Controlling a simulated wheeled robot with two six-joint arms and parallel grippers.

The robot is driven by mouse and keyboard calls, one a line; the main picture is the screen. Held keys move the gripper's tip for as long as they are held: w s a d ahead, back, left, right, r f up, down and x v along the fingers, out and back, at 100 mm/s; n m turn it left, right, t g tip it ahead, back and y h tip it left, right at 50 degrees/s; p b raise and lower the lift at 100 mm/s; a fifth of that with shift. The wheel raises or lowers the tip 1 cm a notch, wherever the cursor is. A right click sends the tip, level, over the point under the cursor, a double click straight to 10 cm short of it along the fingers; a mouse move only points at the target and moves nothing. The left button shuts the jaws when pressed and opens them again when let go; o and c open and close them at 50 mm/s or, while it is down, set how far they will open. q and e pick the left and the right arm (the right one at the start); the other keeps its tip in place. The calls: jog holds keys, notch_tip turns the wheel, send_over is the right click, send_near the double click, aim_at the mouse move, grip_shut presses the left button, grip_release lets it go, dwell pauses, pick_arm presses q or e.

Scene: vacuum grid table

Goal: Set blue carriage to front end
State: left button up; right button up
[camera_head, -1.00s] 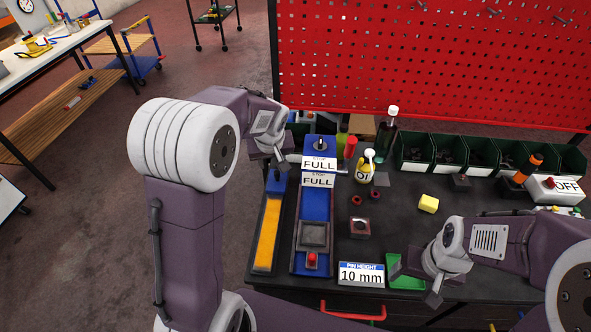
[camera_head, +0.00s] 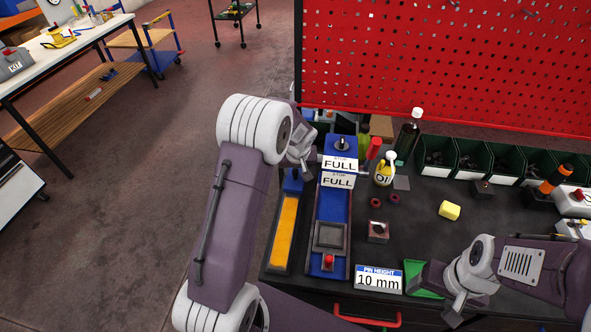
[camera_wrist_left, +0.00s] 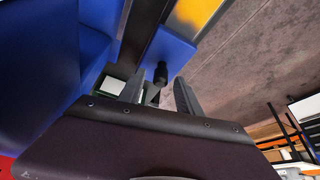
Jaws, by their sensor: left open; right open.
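The blue carriage (camera_head: 291,184) sits at the far end of a track with a yellow strip (camera_head: 284,229), left of the blue-bedded track. In the left wrist view the carriage (camera_wrist_left: 172,50) carries a dark knob (camera_wrist_left: 160,74). My left gripper (camera_head: 303,165) is open above the carriage. In the left wrist view its two fingers (camera_wrist_left: 160,97) stand apart, with the knob appearing between them; whether they touch it I cannot tell. My right gripper (camera_head: 436,292) is open and empty by the green tray (camera_head: 421,291) at the front.
The blue-bedded track (camera_head: 333,206) has a FULL sign (camera_head: 339,165) at its far end and a grey block (camera_head: 330,236) nearer. Green bins (camera_head: 470,160) line the back.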

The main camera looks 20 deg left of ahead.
pick_arm(q)
jog(key=shift+w+a+f, duration=0.15)
jog(key=shift+w+f, duration=0.05)
jog(key=shift+f, duration=0.45)
grip_shut()
dwell(0.9)
